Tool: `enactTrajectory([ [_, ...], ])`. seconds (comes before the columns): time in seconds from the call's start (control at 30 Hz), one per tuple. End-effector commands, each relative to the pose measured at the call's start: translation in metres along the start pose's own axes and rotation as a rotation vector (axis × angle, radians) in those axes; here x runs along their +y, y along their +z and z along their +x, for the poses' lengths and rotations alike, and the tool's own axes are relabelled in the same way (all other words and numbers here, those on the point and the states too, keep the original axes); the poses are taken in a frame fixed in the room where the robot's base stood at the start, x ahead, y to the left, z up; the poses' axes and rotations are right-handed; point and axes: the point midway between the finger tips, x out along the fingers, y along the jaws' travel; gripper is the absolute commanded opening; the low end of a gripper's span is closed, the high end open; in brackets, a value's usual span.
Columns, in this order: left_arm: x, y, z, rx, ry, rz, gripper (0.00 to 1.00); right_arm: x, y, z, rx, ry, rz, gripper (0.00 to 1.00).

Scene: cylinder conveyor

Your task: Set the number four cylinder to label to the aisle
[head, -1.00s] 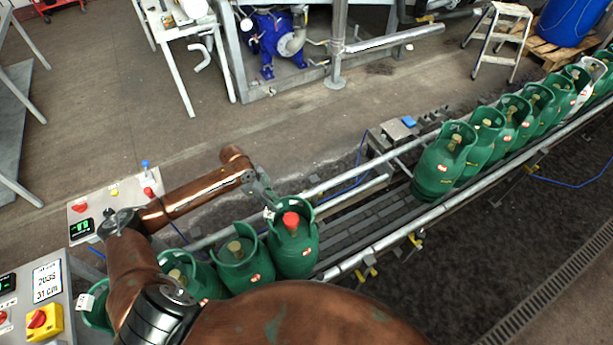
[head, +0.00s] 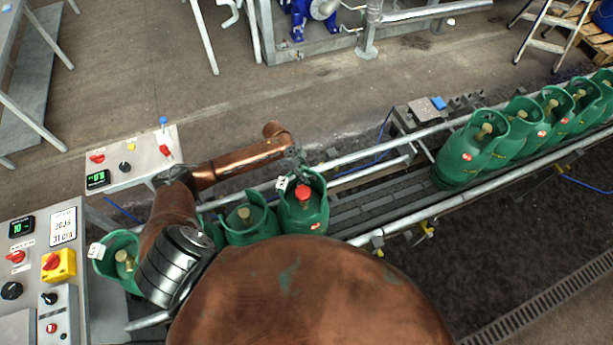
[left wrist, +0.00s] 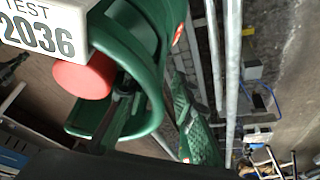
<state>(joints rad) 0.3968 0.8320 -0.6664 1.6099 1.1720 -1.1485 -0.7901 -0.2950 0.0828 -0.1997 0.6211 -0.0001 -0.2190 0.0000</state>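Green cylinders with collars stand in a row on the conveyor (head: 372,200). The near group's front cylinder (head: 303,212) has a red cap (head: 304,193) and a white tag (head: 282,184) at its collar. In the left wrist view the tag (left wrist: 45,28) reads "TEST 2036", beside the red cap (left wrist: 85,77) and green collar (left wrist: 150,118). My left gripper (head: 300,172) is at this collar; a dark finger shows within the collar in the wrist view. Its grip is unclear. Behind are cylinders (head: 248,222) and a tagged one (head: 120,262), partly hidden by my arm. My right gripper is out of view.
More green cylinders (head: 465,155) stand farther along the conveyor, beyond an empty stretch. Metal rails (head: 500,178) flank the belt. A control panel (head: 45,245) and a smaller control box (head: 130,160) stand at left. The floor beyond the conveyor is mostly clear.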

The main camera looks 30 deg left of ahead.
Motion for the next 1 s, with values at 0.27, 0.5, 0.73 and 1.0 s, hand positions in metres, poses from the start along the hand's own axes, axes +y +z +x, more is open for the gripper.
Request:
enactTrajectory([
  [0.27, 0.000, 0.000, 0.013, -0.001, 0.000, 0.001, 0.24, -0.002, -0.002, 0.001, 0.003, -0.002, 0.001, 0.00],
  [0.5, 0.000, 0.000, 0.012, -0.001, 0.000, 0.000, 0.20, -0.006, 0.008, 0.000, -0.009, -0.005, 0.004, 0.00],
  [0.73, 0.000, 0.000, 0.012, 0.000, -0.001, 0.000, 0.05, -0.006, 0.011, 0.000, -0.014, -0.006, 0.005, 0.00],
  [1.0, 0.000, 0.001, 0.012, -0.001, -0.001, 0.000, 0.00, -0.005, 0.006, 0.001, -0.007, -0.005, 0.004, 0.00],
])
